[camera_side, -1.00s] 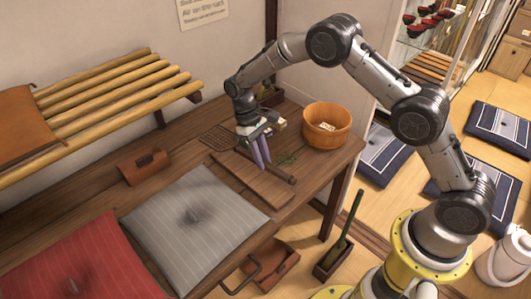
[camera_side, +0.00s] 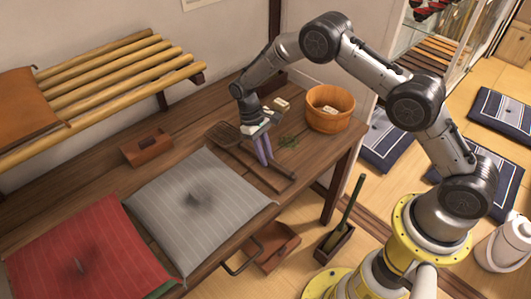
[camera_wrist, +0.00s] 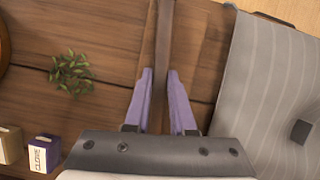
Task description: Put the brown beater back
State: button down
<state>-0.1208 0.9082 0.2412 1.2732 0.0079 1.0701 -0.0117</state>
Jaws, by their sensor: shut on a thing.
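The brown beater has a flat woven head (camera_side: 223,132) and a long dark handle that ends at the right near the table's front edge. Its handle (camera_wrist: 163,45) also shows in the wrist view, running up between the fingers. My gripper (camera_side: 264,160), with purple fingers, points down over the table and is shut on the handle. In the wrist view the fingertips of my gripper (camera_wrist: 160,72) stand on either side of the handle. I cannot tell whether the beater is clear of the board (camera_side: 236,168) below.
A grey cushion (camera_side: 165,200) lies left of the board, a red cushion (camera_side: 60,245) further left. A wooden bucket (camera_side: 330,118), a green sprig (camera_side: 289,142) and small boxes, one labelled CLOVE (camera_wrist: 43,155), stand nearby. A wooden box (camera_side: 147,150) sits at the back.

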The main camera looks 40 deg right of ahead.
jog(key=c, duration=0.7)
grip_release()
jog(key=shift+r, duration=0.1)
